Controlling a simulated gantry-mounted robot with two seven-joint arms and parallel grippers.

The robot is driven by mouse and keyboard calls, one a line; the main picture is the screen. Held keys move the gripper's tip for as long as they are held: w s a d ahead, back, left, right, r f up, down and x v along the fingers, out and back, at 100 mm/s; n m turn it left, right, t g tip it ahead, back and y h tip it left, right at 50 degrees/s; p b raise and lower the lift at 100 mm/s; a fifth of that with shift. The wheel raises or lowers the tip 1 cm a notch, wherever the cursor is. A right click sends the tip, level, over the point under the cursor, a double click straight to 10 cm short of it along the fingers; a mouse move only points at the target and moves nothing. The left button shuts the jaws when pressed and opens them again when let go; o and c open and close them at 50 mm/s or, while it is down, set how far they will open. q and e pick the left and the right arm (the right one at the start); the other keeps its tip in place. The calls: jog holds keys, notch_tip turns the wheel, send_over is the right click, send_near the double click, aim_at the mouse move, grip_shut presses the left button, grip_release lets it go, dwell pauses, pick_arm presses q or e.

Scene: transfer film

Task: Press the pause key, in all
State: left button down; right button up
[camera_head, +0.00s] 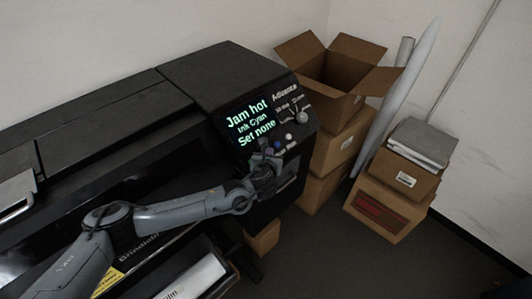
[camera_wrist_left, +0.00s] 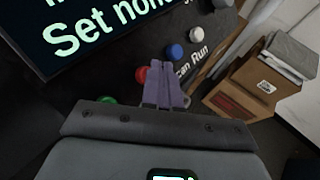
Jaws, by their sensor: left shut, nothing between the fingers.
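The printer's control panel has a screen (camera_head: 249,122) reading "Jam hot", "Ink Cyan", "Set none". Below it is a row of round keys. The left wrist view shows a green key (camera_wrist_left: 107,99), a red key (camera_wrist_left: 142,74), a blue key (camera_wrist_left: 175,52) and a white key (camera_wrist_left: 196,34). The label by the blue and white keys reads partly "can Run"; labels further left are hidden. My left gripper (camera_head: 268,154) is shut and empty in front of the key row. Its tips (camera_wrist_left: 161,66) overlap the red key's edge; contact cannot be told. My right gripper is out of view.
A knob (camera_head: 302,117) sits at the panel's right. An open cardboard box (camera_head: 335,72) stands on stacked boxes beside the printer, with wrapped rolls (camera_head: 400,95) and more boxes (camera_head: 390,205) further right.

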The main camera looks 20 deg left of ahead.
pick_arm(q)
jog(key=shift+w+a+f, duration=0.1)
jog(key=shift+a+f, duration=0.2)
jog(key=shift+a, duration=0.05)
dwell(0.4)
jog(key=shift+d+r, duration=0.1)
jog(key=shift+d, duration=0.05)
jog(key=shift+s+d+r, duration=0.25)
jog(key=shift+d+r, duration=0.2)
jog(key=shift+r, duration=0.05)
dwell(0.4)
jog(key=shift+d+r, duration=0.1)
jog(key=shift+s+d+r+p, duration=0.35)
jog(key=shift+d+r+p, duration=0.2)
jog(key=shift+d+r, duration=0.3)
jog(key=shift+s+d+r+p, duration=0.35)
jog(key=shift+d+r+p, duration=0.2)
jog(key=shift+d+r, duration=0.25)
jog(key=shift+a, duration=0.1)
